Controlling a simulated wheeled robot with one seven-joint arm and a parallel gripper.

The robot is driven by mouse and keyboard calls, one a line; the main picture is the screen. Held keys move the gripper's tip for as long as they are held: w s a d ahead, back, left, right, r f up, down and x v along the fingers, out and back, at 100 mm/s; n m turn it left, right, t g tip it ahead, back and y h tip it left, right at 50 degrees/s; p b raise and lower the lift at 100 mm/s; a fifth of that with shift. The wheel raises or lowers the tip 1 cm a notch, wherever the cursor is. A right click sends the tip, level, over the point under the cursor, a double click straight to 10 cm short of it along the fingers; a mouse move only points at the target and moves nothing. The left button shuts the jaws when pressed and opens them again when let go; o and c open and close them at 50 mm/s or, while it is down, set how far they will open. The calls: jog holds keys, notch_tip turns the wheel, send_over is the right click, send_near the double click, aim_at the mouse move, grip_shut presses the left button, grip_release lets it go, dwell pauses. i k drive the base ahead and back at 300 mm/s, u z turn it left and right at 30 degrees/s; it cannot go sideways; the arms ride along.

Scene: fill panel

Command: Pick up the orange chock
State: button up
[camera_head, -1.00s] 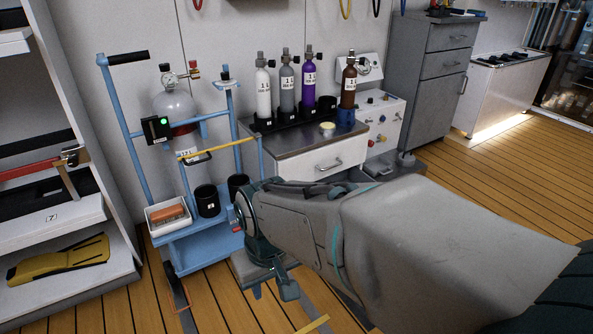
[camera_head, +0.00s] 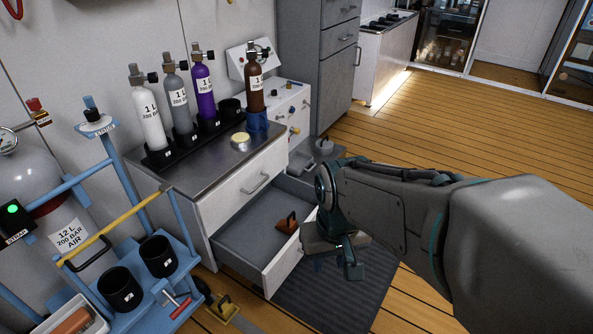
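A small orange chock (camera_head: 287,222) with a dark upright part lies in the open lower drawer (camera_head: 248,250) of the white cabinet, toward the drawer's right side. My gripper (camera_head: 350,268) hangs at the end of my arm, to the right of the drawer and apart from the chock. The wrist and arm hide most of the gripper, so its fingers are not clear. I see nothing held in it.
Bottles stand in a black rack (camera_head: 162,158) on the cabinet top. A blue trolley (camera_head: 150,318) with a gas cylinder (camera_head: 60,215) and black cups stands left. A yellow chock-like piece (camera_head: 223,308) lies on the floor. Floor at right is clear.

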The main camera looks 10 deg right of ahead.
aim_at(288, 225)
jog(key=u, duration=0.5)
jog(key=k, duration=1.15)
jog(key=z, duration=0.4)
jog(key=i, duration=0.65)
jog(key=z, duration=0.55)
jog(key=i, duration=0.7)
jog(key=u, duration=0.7)
jog(key=i, duration=0.55)
jog(key=u, duration=0.55)
